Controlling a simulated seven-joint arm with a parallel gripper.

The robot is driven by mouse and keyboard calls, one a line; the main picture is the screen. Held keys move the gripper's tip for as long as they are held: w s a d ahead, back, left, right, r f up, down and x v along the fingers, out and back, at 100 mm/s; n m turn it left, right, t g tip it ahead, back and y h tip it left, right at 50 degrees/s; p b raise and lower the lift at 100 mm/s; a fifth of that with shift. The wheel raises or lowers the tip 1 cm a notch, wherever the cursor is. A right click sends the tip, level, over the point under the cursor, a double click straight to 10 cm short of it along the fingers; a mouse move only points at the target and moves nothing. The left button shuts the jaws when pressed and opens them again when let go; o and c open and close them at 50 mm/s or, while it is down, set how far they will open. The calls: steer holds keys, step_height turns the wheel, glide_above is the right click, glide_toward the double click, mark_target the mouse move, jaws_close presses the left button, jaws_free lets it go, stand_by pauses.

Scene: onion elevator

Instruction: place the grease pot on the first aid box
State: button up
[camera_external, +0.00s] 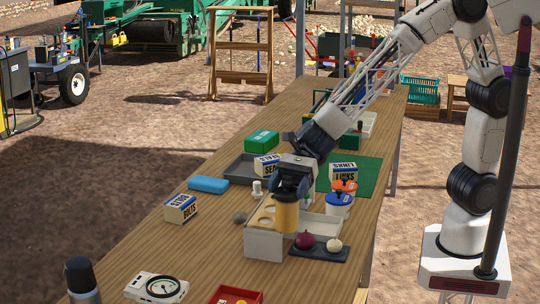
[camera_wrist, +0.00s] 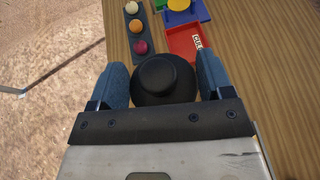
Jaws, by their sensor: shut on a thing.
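My gripper (camera_external: 288,186) is shut on the grease pot (camera_external: 286,216), a yellow-orange cylinder held upright above the beige organiser box in the outside view. In the wrist view the pot's black knobbed lid (camera_wrist: 165,78) sits between my two blue-grey fingers; its body is hidden there. A green box (camera_external: 262,141) with a small white mark, apparently the first aid box, lies farther back on the table, left of my forearm. It is well apart from the pot, and its top looks clear.
A beige organiser (camera_external: 263,245) stands below the pot, beside a dark onion tray (camera_external: 320,252). A grey tray (camera_external: 236,168), blue case (camera_external: 208,184), bolts box (camera_external: 181,208), links box (camera_external: 343,172) and lidded cups (camera_external: 338,204) stand around. A red tray (camera_external: 235,296) is at the front.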

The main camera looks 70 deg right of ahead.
steer(key=w+d+m+t, duration=0.3)
steer(key=w+d+t, duration=0.1)
steer(key=w+d, duration=1.25)
steer(key=w+d+m+t+h, duration=0.15)
steer(key=w+d, duration=0.35)
steer(key=d, duration=0.7)
steer(key=w+d+m+t+h, duration=0.15)
steer(key=w+d, duration=0.35)
steer(key=d, duration=0.8)
steer(key=s+d+m+t+h, duration=0.2)
steer(key=d+m+h, duration=0.1)
steer(key=d, duration=2)
steer(key=s+d+m+t+h, duration=0.1)
steer(key=d+m+h, duration=0.15)
steer(key=d, duration=2.05)
steer(key=shift+t, duration=0.3)
step_height(320, 180, down, 5)
steer(key=shift+a+f, duration=0.1)
steer(key=shift+w, duration=0.1)
